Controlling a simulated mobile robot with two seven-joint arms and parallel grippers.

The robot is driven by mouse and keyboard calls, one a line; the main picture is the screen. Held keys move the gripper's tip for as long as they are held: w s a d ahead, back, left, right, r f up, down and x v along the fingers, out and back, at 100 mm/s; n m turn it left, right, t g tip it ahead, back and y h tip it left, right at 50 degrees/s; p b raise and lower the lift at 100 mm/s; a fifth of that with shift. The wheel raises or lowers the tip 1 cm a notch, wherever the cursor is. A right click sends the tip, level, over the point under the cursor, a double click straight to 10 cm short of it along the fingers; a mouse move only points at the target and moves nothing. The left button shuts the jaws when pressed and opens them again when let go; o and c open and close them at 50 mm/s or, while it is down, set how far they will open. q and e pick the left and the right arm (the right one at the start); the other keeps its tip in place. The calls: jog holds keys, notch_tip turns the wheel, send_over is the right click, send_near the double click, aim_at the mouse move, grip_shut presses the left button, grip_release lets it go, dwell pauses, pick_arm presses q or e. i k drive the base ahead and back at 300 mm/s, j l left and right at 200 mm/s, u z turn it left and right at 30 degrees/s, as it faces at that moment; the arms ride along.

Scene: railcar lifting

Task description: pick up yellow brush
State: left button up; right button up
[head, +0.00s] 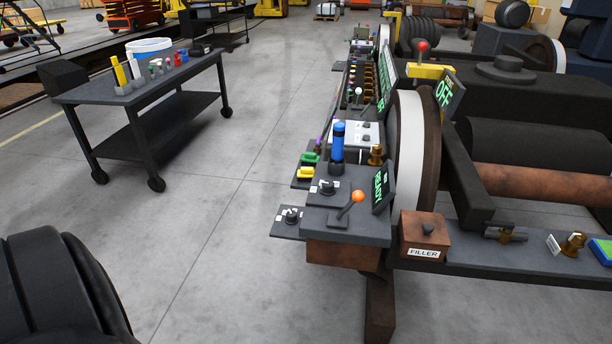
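A tall yellow item (118,71) stands upright at the left end of the dark cart's top (140,92), at the upper left of the head view. It may be the yellow brush, but it is too small to see bristles. A thinner white and yellow piece stands close beside it. Neither of my grippers is in view, and nothing is seen touching the yellow item.
On the cart are a white-and-blue bucket (150,50) and several small coloured items. A console (345,222) with a blue-handled lever (338,142) and an orange knob (357,196) stands at centre right, beside railcar wheels (416,150). Clear floor (220,200) lies between cart and console.

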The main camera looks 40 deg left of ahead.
aim_at(306, 174)
jog(key=u, duration=1.2)
jog(key=i+j+u, duration=0.15)
jog(key=u, duration=0.3)
jog(key=i+j+u, duration=0.15)
jog(key=u, duration=0.3)
jog(key=i+u, duration=0.4)
jog(key=i+z, duration=0.2)
jog(key=i, duration=0.4)
jog(key=i+j+z, duration=0.2)
jog(key=i, duration=0.4)
jog(key=i+j+z, duration=0.2)
jog(key=i, duration=0.4)
jog(key=i+l+z, duration=0.15)
jog(key=i+z, duration=0.25)
jog(key=i, duration=0.3)
jog(key=i+z, duration=0.4)
jog(key=i, duration=0.35)
jog(key=i+j, duration=0.15)
jog(key=i, duration=0.45)
jog(key=i+j, duration=0.1)
jog(key=i, duration=0.5)
jog(key=z, duration=1.75)
